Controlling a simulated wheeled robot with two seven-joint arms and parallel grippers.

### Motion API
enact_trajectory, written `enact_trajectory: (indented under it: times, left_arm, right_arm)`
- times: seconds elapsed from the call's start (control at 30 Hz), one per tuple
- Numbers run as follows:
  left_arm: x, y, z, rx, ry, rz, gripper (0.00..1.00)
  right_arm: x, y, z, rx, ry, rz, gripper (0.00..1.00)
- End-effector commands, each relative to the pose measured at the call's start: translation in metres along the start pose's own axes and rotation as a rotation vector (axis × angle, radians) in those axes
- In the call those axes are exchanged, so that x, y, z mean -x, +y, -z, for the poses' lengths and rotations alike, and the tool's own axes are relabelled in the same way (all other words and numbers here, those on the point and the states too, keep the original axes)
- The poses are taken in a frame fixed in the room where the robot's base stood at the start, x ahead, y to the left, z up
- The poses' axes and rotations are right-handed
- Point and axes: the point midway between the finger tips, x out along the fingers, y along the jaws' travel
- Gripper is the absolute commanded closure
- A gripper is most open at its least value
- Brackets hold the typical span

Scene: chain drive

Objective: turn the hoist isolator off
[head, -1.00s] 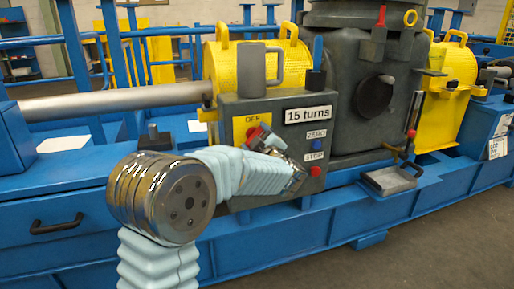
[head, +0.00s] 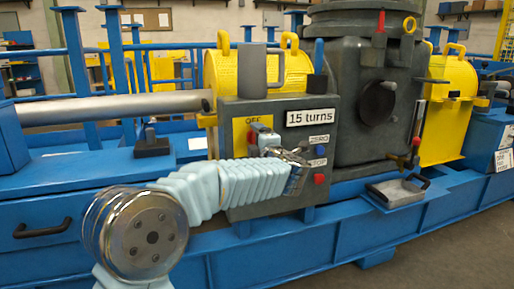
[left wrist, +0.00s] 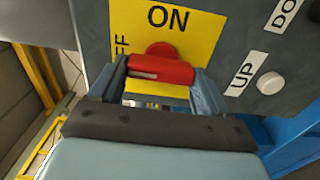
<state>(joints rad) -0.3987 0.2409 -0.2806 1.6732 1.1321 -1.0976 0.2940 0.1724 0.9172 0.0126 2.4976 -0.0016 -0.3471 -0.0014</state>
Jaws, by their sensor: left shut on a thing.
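The hoist isolator is a red handle (left wrist: 160,69) on a yellow plate (left wrist: 205,25), with ON at the top and OFF, partly hidden, at the left in the left wrist view. In that view the handle's long side lies across the picture, in line with the OFF side. My left gripper (left wrist: 160,88) is shut on the handle, one finger at each end. In the head view the yellow plate (head: 239,132) is on a grey control panel (head: 230,190), with OFF at its top. My left gripper (head: 285,160) partly covers the plate there. My right gripper is not in view.
A 15 turns display (head: 311,116), a blue ZERO button (head: 320,140) and a red STOP button (head: 319,178) sit close to the right of my gripper. A grey mug-shaped thing (head: 252,72) stands above the panel. A small tray (head: 398,192) is farther right.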

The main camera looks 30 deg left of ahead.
Motion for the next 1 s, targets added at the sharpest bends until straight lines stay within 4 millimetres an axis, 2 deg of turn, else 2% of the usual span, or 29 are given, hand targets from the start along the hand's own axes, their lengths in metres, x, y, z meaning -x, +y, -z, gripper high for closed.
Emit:
enact_trajectory:
  times: [0.57,0.6,0.73,1.0]
  left_arm:
    - [-0.0018,0.0029,0.0022,0.039,0.004,-0.005,0.54]
    - [-0.0018,0.0029,0.0022,0.039,0.004,-0.005,0.22]
    - [-0.0017,0.0022,0.0019,0.037,0.004,-0.004,0.02]
    - [0.0008,0.001,0.0007,0.035,0.001,-0.002,0.0]
  right_arm:
    - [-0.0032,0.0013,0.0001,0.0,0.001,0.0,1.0]
    - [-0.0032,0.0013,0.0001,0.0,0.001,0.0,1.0]
    - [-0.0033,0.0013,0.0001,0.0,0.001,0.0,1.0]
    - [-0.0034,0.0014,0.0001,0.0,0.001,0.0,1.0]
